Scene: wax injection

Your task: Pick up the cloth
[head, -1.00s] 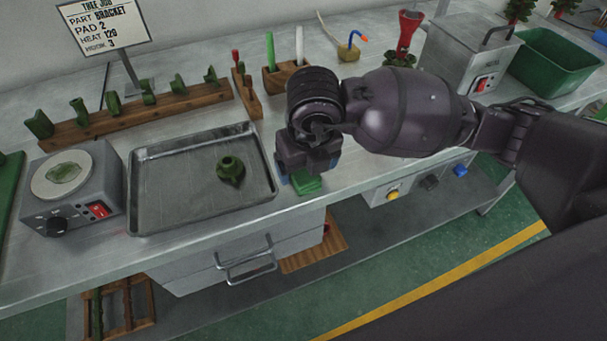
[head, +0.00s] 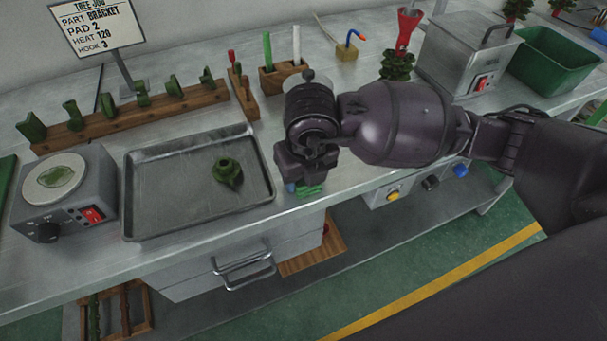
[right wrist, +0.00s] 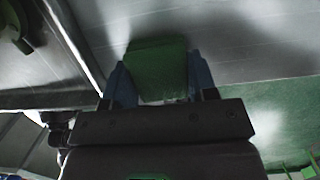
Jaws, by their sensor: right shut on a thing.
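The cloth (head: 309,190) is a small folded green piece at the front edge of the bench, right of the metal tray. My right gripper (head: 301,187) points down over it and hides part of it. In the right wrist view the cloth (right wrist: 157,70) sits between the two blue fingers of my right gripper (right wrist: 158,82), which is shut on it. I cannot tell whether the cloth still touches the bench top. My left gripper is not in view.
The metal tray (head: 165,205) holds a green wax part (head: 227,171). A grey heater box (head: 85,195) stands left of it. Behind are a wooden rack (head: 130,118) of green pieces and a tool block (head: 270,83). A drawer handle (head: 245,268) juts out below the bench edge.

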